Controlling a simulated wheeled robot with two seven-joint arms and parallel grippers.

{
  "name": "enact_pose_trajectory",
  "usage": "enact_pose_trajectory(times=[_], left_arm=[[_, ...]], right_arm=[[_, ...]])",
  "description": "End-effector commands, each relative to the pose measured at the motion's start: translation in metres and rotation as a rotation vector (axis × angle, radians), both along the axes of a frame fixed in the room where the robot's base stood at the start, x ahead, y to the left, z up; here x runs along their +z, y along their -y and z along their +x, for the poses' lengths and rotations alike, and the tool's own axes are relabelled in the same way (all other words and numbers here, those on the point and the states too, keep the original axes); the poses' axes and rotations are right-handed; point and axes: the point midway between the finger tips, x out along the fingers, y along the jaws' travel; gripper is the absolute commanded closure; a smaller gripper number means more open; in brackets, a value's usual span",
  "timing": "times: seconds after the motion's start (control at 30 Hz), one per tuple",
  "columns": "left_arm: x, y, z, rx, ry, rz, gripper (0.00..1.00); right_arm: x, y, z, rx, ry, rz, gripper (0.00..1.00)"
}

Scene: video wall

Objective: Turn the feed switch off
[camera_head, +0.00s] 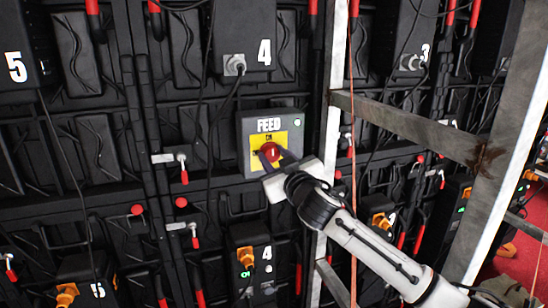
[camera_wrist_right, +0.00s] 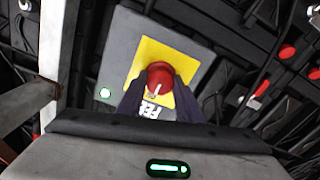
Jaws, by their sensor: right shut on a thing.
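The feed switch box (camera_head: 246,128) is a grey box marked FEED on the dark wall panel, with a yellow plate (camera_head: 291,138) and a round red knob (camera_head: 271,152). A small light on its upper right glows green. My right gripper (camera_head: 270,160) reaches in from the lower right and is shut on the red knob. In the right wrist view its two dark fingers (camera_wrist_right: 160,98) sit on either side of the knob (camera_wrist_right: 160,76), which bears a white mark. The fingers hide part of the plate and its lettering. My left gripper is not in view.
A grey metal frame post (camera_head: 330,120) stands just right of the box, with a crossbar (camera_head: 410,125) above my right arm. Black cables hang around the box. Small red-handled latches (camera_head: 183,170) and numbered boxes cover the wall.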

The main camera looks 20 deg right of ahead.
Motion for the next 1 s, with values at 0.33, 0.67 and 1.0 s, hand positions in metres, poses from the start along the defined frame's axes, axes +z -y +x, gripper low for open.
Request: enact_pose_trajectory(times=[0.33,0.67,1.0], left_arm=[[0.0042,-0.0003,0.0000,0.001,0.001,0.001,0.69],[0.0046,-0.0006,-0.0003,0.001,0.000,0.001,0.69],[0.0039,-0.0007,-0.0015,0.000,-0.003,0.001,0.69]], right_arm=[[0.0003,-0.0003,0.0001,0.001,0.006,-0.184,0.90],[-0.0001,-0.0003,0.0002,0.000,0.018,-0.491,0.90],[-0.0004,-0.0004,0.0001,0.000,0.028,-0.816,0.90]])
